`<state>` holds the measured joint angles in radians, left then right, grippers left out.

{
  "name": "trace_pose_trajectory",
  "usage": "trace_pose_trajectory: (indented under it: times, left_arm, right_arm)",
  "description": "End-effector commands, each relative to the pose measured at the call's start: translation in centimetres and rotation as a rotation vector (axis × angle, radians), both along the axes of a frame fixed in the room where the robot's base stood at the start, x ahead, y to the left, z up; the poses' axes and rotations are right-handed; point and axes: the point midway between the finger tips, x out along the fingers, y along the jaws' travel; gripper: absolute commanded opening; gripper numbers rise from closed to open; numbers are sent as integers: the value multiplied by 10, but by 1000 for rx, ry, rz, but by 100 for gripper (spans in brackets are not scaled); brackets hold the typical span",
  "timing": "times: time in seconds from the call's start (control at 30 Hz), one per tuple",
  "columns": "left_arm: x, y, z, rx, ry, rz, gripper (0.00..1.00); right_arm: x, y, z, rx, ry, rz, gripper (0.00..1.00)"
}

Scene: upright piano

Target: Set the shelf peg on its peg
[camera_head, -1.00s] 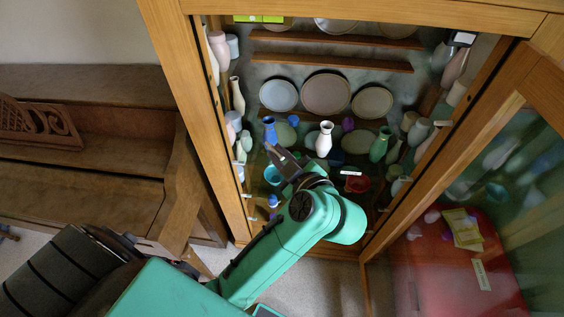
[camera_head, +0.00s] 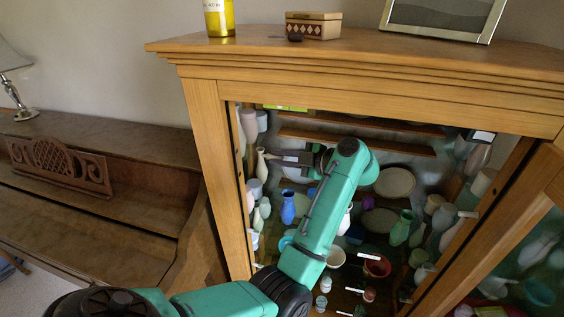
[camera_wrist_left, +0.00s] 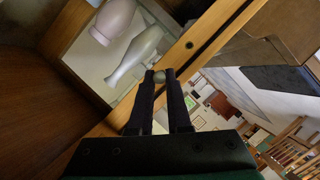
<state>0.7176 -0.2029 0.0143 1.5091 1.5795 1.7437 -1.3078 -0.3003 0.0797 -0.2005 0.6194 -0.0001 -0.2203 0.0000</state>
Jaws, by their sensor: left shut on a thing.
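My left gripper (camera_head: 274,157) is inside the open cabinet, near its left side and above the blue vase. In the left wrist view its two dark fingers (camera_wrist_left: 159,78) are shut on a small grey rounded thing, the shelf peg (camera_wrist_left: 159,75). The peg shows at the fingertips, close to a wooden post (camera_wrist_left: 205,32) of the cabinet with a dark round hole (camera_wrist_left: 189,45). I cannot tell whether the peg touches the post. The peg is too small to make out in the head view. My right gripper is out of view.
The cabinet (camera_head: 208,125) holds many vases, bowls and plates, including a blue vase (camera_head: 288,207) and a green vase (camera_head: 401,228). Pale vases (camera_wrist_left: 136,58) stand near the fingers. A box (camera_head: 313,25) and a yellow bottle (camera_head: 219,18) stand on top. A piano (camera_head: 95,215) is at left.

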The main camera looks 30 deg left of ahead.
Motion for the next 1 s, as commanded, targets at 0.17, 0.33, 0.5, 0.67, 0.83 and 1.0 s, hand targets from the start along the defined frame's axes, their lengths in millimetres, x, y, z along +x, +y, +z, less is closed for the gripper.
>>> trace_pose_trajectory:
  times: [0.17, 0.33, 0.5, 0.67, 0.83, 1.0]
  left_arm:
    - [0, 0, 3, -4, 5, -3, 0]
    - [-7, 19, 2, -2, 4, -1, 0]
    - [-14, 38, 2, -3, 4, -2, 0]
    - [-18, 51, 2, -2, 4, -2, 0]
    - [-19, 55, 0, -1, 4, -3, 0]
    - [-19, 55, 0, -1, 3, -3, 0]
  right_arm:
    - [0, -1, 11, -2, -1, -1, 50]
    - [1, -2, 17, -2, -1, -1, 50]
    - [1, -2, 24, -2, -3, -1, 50]
    - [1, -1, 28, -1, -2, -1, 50]
    - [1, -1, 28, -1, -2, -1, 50]
    - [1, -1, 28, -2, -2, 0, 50]
